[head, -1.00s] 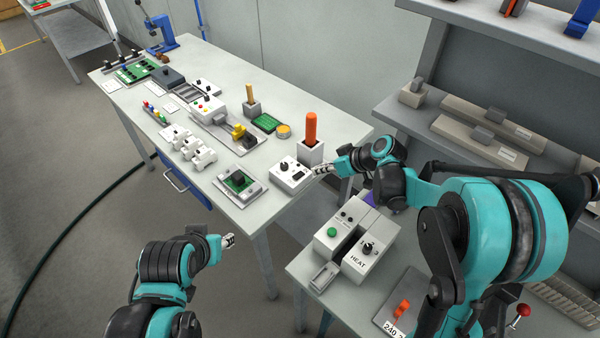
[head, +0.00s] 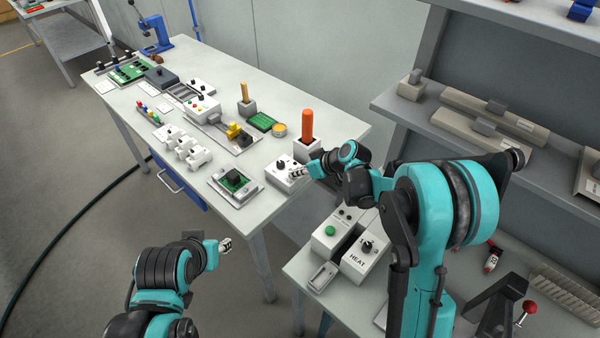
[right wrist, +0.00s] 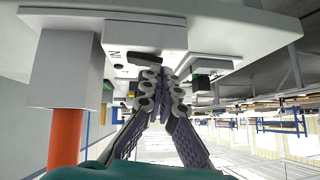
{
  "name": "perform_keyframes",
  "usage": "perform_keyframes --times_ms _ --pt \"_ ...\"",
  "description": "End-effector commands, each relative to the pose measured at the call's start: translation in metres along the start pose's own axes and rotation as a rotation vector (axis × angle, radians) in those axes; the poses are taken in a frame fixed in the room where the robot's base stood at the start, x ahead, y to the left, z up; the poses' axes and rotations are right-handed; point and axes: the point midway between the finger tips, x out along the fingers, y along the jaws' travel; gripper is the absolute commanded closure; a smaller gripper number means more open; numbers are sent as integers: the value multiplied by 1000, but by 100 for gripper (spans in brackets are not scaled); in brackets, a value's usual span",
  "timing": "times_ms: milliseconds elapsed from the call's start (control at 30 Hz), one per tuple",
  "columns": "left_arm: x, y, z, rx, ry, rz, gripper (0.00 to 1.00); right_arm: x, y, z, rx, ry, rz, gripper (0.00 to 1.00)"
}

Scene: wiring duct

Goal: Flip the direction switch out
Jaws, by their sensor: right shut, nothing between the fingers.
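The white control box (head: 281,174) stands near the table's front right edge. It has a black knob on top and a dark switch, partly hidden in the head view by my right gripper (head: 296,174). In the right wrist view the scene appears upside down, with the box (right wrist: 150,38) above my right gripper (right wrist: 158,78). The black switch lever (right wrist: 146,57) lies just beyond the fingertips; I cannot tell if they touch it. The right fingers are shut and empty. My left gripper (head: 226,244) is away from the table over the floor, too small to judge.
An orange handle (head: 307,124) stands upright in a white holder just behind the box; it also shows in the right wrist view (right wrist: 65,138). A green board fixture (head: 234,183) sits to the left. The HEAT box (head: 362,263) is on the nearer bench.

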Motion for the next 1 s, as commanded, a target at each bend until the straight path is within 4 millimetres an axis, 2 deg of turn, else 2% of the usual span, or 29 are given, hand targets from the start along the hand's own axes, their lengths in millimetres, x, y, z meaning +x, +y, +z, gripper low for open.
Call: perform_keyframes --times_ms 200,333,1000 --pt "0 0 0 0 0 0 60 0 0 0 -2 0 2 100" --pt "7 0 5 0 0 0 60 8 -5 8 -68 -1 65 100" --pt "2 0 2 0 0 0 60 0 12 0 -57 -1 59 100"
